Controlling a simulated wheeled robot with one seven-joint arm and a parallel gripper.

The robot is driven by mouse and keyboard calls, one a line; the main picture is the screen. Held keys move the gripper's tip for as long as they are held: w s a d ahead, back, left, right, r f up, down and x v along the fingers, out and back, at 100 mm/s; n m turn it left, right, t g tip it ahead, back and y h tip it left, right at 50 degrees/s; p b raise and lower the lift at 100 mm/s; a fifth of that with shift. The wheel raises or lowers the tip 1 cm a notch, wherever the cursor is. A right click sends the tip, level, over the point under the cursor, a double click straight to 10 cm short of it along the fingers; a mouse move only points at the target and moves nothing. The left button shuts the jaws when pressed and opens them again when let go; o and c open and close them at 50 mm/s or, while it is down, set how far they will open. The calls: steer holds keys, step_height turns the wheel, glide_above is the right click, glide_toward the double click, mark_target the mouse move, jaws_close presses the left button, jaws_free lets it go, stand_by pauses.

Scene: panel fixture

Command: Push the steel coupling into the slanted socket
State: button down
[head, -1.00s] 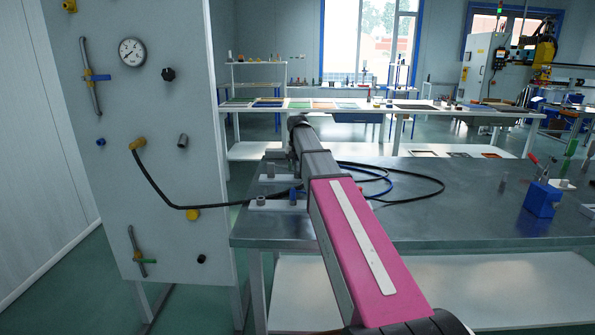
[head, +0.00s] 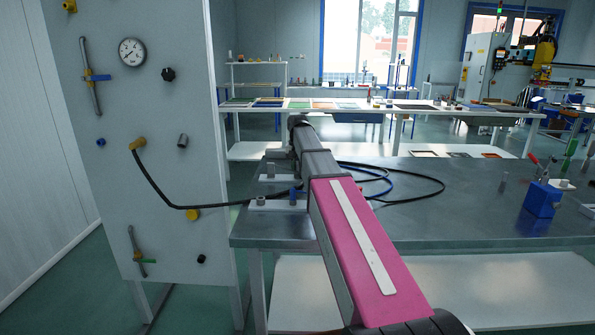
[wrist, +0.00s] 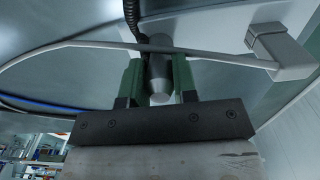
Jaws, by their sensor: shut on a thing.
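In the wrist view, my gripper (wrist: 159,88) has its green fingers shut on the steel coupling (wrist: 159,70), a short grey cylinder held between them. Its far end lies close in front of a pale block; I cannot tell whether it touches anything. In the head view, the gripper and coupling are mostly hidden behind my arm, over the left end of the bench. I cannot pick out the slanted socket with certainty. A tilted grey stub (head: 183,141) sticks out of the upright panel at the left.
White blocks with steel posts (head: 262,201) stand on the steel bench (head: 430,215) near its left end. A black hose (head: 165,197) runs from a yellow panel fitting (head: 137,144) to the bench. Coiled hoses lie behind my arm. A blue clamp base (head: 542,199) stands at the right.

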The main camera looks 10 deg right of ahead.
mark_target(298, 162)
steer(key=shift+r, duration=1.7)
stand_by(0.6)
steer(key=shift+r, duration=2.4)
steer(key=c, duration=1.4)
jaws_free()
steer(key=shift+c, duration=0.2)
jaws_close()
